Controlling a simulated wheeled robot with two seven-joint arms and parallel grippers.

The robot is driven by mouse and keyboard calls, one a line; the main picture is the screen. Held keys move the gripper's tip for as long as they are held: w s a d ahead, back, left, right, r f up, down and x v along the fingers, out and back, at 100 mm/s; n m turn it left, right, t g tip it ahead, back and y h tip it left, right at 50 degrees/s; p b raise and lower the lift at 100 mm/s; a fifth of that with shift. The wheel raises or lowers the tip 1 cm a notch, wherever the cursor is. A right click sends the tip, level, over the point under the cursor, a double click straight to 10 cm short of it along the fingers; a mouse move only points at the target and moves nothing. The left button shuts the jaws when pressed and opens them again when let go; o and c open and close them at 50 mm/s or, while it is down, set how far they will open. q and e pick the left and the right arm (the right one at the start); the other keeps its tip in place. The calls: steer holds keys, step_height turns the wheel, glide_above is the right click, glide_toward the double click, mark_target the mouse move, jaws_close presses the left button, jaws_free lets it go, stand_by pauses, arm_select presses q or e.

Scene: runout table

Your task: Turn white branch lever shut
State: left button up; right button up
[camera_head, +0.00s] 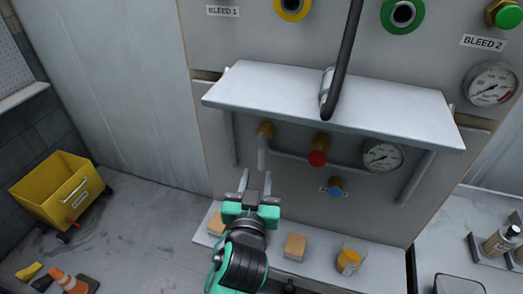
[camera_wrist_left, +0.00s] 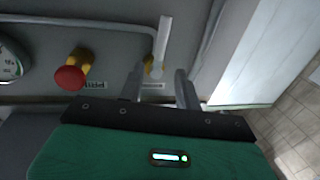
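The white branch lever (camera_head: 262,153) hangs down from a brass valve body (camera_head: 266,129) on the panel, below the left part of the shelf. It also shows in the left wrist view (camera_wrist_left: 163,40), pointing up in that picture. I cannot tell whether a finger touches the lever. My right gripper is not in view.
A red knob (camera_head: 318,158), blue knob (camera_head: 336,192) and gauge (camera_head: 383,155) are to the right.

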mark_target(261, 155)
arm_select(q)
steer(key=w, duration=0.6)
steer(key=w+d, duration=0.1)
steer(key=w, duration=0.2)
steer(key=shift+w, duration=0.1)
jaws_close()
